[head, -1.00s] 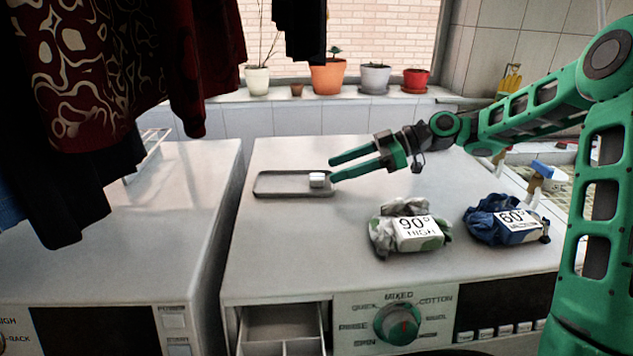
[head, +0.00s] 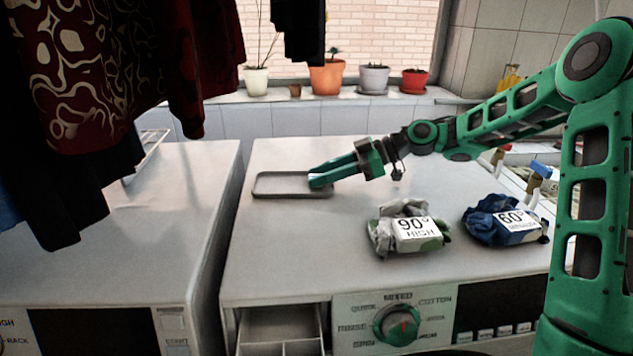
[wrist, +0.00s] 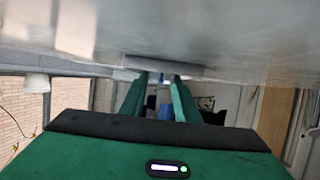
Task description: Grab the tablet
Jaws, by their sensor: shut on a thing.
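The grey tray (head: 262,194) lies on the white machine top. My gripper (head: 315,180) reaches in from the right, its fingertips low over the tray's right end. Its fingers are shut on the small white tablet, which they hide in the head view. In the wrist view, which looks upside down, the two green fingers (wrist: 160,80) point away and end near the pale edge of the tray (wrist: 190,70). I cannot make out the tablet clearly there.
A grey-green cloth bundle tagged 90° (head: 385,232) and a blue one tagged 60° (head: 480,222) lie on the machine's right side. An open drawer (head: 280,325) is at the front. Potted plants (head: 327,78) line the sill. Dark clothes (head: 90,110) hang at left.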

